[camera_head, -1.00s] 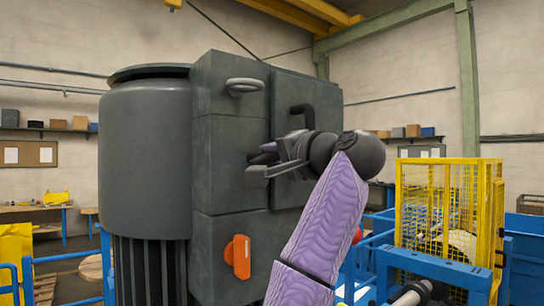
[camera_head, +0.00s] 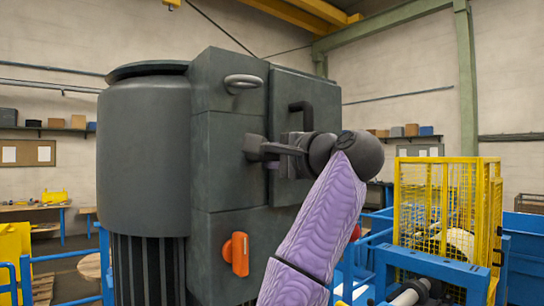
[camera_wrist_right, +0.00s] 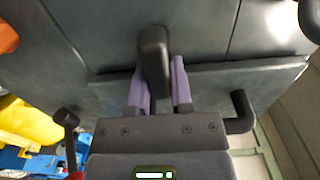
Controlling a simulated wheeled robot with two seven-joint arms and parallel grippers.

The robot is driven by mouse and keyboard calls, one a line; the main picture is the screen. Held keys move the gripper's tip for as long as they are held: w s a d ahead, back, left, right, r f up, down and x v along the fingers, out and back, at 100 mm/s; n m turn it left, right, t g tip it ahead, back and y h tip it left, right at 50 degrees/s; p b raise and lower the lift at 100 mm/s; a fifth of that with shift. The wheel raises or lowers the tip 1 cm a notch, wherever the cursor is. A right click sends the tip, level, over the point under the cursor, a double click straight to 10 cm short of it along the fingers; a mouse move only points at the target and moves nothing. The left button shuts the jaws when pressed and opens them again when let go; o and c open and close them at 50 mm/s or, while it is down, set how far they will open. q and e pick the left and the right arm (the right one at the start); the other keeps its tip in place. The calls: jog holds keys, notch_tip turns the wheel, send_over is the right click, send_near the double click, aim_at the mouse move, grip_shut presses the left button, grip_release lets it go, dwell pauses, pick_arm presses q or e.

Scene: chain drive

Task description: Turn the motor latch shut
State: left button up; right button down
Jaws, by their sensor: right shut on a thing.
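The motor (camera_head: 145,150) is a large dark grey housing with a ribbed lower part and a box-shaped front. The motor latch (camera_head: 254,146) is a dark lever on the front of the box, near the door seam. In the right wrist view the latch (camera_wrist_right: 153,50) stands between the two purple fingers. My right gripper (camera_head: 273,160) is shut on the latch, and its fingers (camera_wrist_right: 157,85) lie on both sides of it. The latch's pivot is hidden from the head camera. My left gripper is not in view.
A black door handle (camera_head: 303,106) sits close above my right wrist. A yellow mesh cage (camera_head: 440,205) and blue frame stand at the right.

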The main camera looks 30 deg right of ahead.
jog(key=c, duration=0.5)
grip_release()
jog(key=shift+s+f, duration=0.1)
jog(key=shift+s, duration=0.15)
jog(key=s+b, duration=0.1)
jog(key=s, duration=0.2)
jog(key=s+b, duration=0.2)
jog(key=s, duration=0.1)
jog(key=s+b, duration=0.1)
jog(key=s, duration=0.2)
jog(key=shift+s+d+b, duration=0.2)
jog(key=shift+d+b, duration=0.1)
jog(key=shift+d, duration=0.1)
